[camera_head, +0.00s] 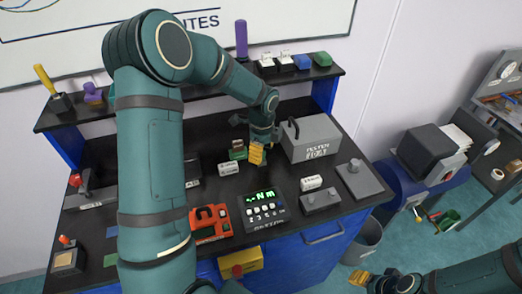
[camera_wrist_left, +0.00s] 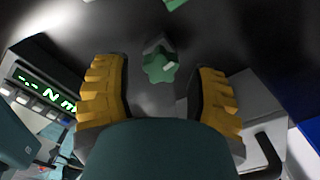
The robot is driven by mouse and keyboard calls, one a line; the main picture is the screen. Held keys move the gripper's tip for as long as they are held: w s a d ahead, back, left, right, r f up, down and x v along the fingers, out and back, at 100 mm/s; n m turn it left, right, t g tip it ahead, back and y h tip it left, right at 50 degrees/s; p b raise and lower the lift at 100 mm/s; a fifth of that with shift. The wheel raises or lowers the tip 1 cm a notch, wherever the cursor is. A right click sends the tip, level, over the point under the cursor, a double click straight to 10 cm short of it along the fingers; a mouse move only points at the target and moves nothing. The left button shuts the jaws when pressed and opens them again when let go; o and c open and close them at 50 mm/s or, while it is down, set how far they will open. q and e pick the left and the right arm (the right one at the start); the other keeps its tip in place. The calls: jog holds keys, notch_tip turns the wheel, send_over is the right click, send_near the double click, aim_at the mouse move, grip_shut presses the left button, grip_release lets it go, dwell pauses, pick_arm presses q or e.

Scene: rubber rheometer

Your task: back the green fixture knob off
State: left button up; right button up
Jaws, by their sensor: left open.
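The green fixture knob (camera_wrist_left: 160,66) shows in the left wrist view as a lobed green piece with a pale mark, against a dark grey mount. It lies between and a little beyond the two yellow fingertips of my left gripper (camera_wrist_left: 160,88), with a gap on each side. In the head view my left gripper (camera_head: 257,154) points down over the bench, and I cannot make out the knob there. A small green block (camera_head: 238,154) stands just left of the gripper. My right gripper (camera_head: 376,279) is at the lower right, away from the bench; its opening is unclear.
The grey tester box (camera_head: 312,138) with a black handle stands close right of the left gripper. The torque display (camera_head: 263,208), a red device (camera_head: 210,223) and grey blocks (camera_head: 358,179) sit on the black bench. A shelf (camera_head: 300,75) runs behind.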

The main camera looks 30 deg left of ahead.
pick_arm(q)
jog(key=m+p, duration=0.2)
jog(key=m, duration=0.1)
jog(key=shift+r, duration=0.1)
jog(key=shift+m, duration=1)
jog(key=m, duration=0.4)
jog(key=shift+s, duration=0.1)
jog(key=shift+o, duration=0.2)
grip_shut()
jog(key=n, duration=0.1)
jog(key=n+b, duration=0.1)
jog(key=shift+f+n, duration=0.3)
jog(key=shift+n, duration=0.1)
jog(key=shift+n+b, duration=0.35)
jog(key=shift+n, duration=0.55)
